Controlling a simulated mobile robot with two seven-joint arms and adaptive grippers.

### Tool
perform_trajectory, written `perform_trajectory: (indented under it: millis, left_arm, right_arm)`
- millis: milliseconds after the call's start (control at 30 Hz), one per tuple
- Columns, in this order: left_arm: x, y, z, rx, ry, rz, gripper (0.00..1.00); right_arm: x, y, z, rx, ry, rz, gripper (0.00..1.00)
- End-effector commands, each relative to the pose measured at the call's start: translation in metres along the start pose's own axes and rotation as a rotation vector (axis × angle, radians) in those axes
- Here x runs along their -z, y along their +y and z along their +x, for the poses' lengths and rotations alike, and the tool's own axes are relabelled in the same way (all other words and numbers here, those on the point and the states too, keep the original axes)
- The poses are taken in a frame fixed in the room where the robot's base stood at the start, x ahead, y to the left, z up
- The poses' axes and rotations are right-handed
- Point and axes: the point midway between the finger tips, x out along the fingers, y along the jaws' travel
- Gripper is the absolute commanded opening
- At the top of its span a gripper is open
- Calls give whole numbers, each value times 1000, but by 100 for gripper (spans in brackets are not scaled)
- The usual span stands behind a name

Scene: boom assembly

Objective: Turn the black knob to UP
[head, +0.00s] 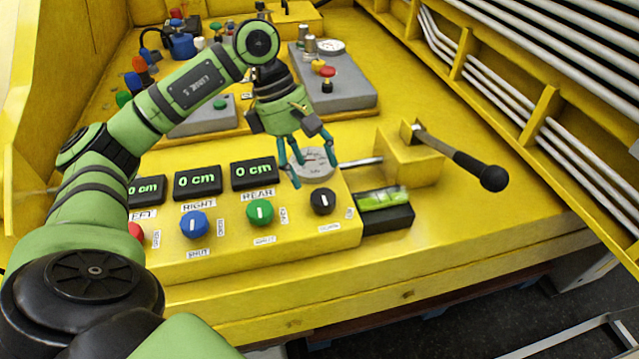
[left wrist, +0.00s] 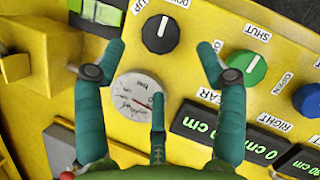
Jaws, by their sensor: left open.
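The black knob (head: 322,201) sits at the right end of the row of knobs on the yellow control panel. My left gripper (head: 313,172) is open and empty, above the panel over the round gauge, behind the black knob. In the left wrist view its fingertips (left wrist: 162,48) appear on either side of the knob, apart from it. My right gripper is not in view.
Green (head: 260,212) and blue (head: 194,224) knobs stand left of the black knob. The round gauge (head: 316,166) is behind it. A spirit level (head: 384,210) and a lever with a black handle (head: 480,170) are to the right. The panel's front edge is clear.

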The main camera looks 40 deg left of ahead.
Motion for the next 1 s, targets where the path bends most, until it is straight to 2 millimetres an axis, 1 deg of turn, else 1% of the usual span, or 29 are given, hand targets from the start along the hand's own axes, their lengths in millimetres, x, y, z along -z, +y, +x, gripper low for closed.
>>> perform_trajectory:
  millis: [300, 400, 567, 800, 867, 900, 933, 967, 1000]
  left_arm:
    - [0, -2, 44, 9, 5, 0, 72]
    - [0, -2, 56, 7, 3, 0, 72]
    - [0, -2, 66, 5, 3, 1, 72]
    - [1, -1, 68, 4, 3, 0, 72]
    - [0, -1, 67, 4, 2, 0, 48]
    - [0, -1, 67, 4, 2, 0, 32]
    - [0, -1, 67, 4, 2, 0, 20]
    - [0, -1, 67, 4, 2, 0, 17]
    - [0, -1, 67, 4, 2, 0, 16]
  right_arm:
    - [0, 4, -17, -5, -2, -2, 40]
    - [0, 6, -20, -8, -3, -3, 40]
    - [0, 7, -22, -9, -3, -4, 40]
    - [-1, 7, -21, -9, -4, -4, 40]
    - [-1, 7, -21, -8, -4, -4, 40]
    - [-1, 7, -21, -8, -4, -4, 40]
    - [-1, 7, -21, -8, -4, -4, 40]
    - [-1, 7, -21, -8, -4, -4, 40]
    - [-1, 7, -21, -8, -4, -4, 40]
